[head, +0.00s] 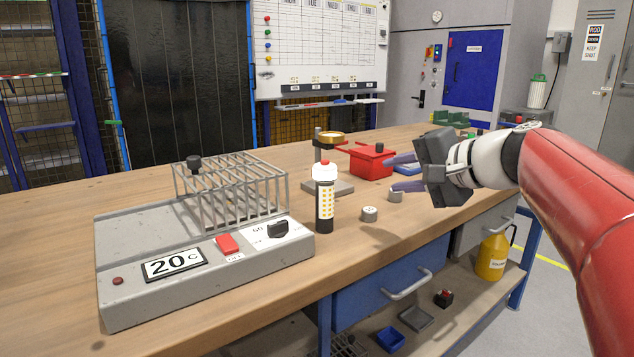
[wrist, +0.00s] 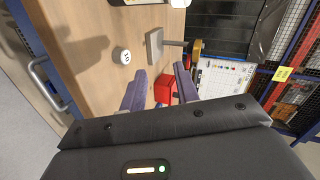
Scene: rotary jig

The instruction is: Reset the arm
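My gripper (head: 397,173) is over the right part of the workbench (head: 140,195), with its two purple-grey fingers pointing left in the head view. The fingers are apart and nothing is between them. In the wrist view the open fingers (wrist: 158,88) frame a red box (wrist: 163,88) that lies beyond them. My red and white arm reaches in from the right edge of the head view. The grey jig (head: 130,270) with a "20 C" display, a red switch and a black knob stands at the left, well apart from my gripper.
Small grey cylinders (head: 370,214) sit near the bench's front edge. A red box (head: 370,161) and a stand with a yellow ring (head: 329,139) are behind. Bare wood lies at the back left.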

